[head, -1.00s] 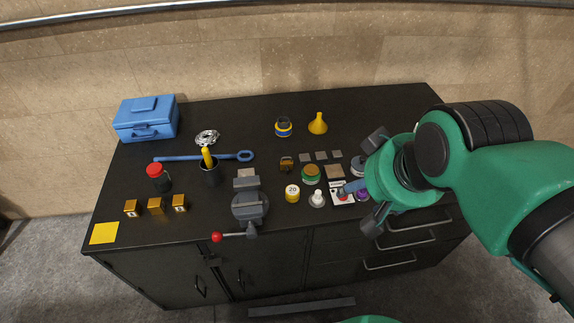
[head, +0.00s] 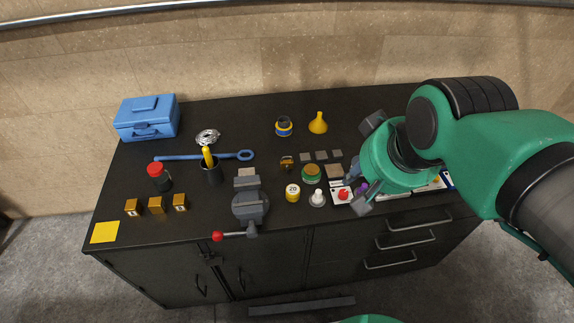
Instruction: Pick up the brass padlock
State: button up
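The brass padlock (head: 287,163) lies on the dark workbench near the middle, left of a row of small grey square plates. It is small and shows a darker shackle at its top. My gripper (head: 352,184) is over the right part of the bench, to the right of the padlock and apart from it. The green wrist hides part of the gripper, and I cannot make out the gap between the fingertips. I see nothing held in it.
A green-topped round tin (head: 311,173) stands close to the padlock's right. A grey vise (head: 249,203) stands left and nearer. A yellow funnel (head: 318,122) and a blue-yellow roll (head: 283,126) are behind. A red button box (head: 343,195) is beneath my gripper.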

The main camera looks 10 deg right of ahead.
jog(key=w+a+f+m+g+p, duration=0.1)
jog(key=w+a+m+g, duration=0.1)
jog(key=w+m, duration=0.65)
jog(key=w+a+f+m+g+p, duration=0.15)
jog(key=w+m, duration=0.25)
jog(key=w, duration=1)
jog(key=w+a+f+m+g, duration=0.1)
jog(key=w+a+f+m, duration=0.2)
jog(key=w+f+m, duration=0.3)
jog(key=w+a+f+m+g, duration=0.1)
jog(key=w+a+f+m, duration=0.2)
jog(key=w+f, duration=0.9)
jog(key=m+p, duration=0.1)
jog(key=m, duration=0.1)
jog(key=shift+w+a+m, duration=0.15)
jog(key=shift+a+m, duration=0.15)
jog(key=shift+m, duration=0.05)
jog(key=shift+f, duration=0.1)
jog(key=shift+a+f+b, duration=0.1)
jog(key=shift+f+b, duration=0.35)
jog(key=shift+f, duration=3.8)
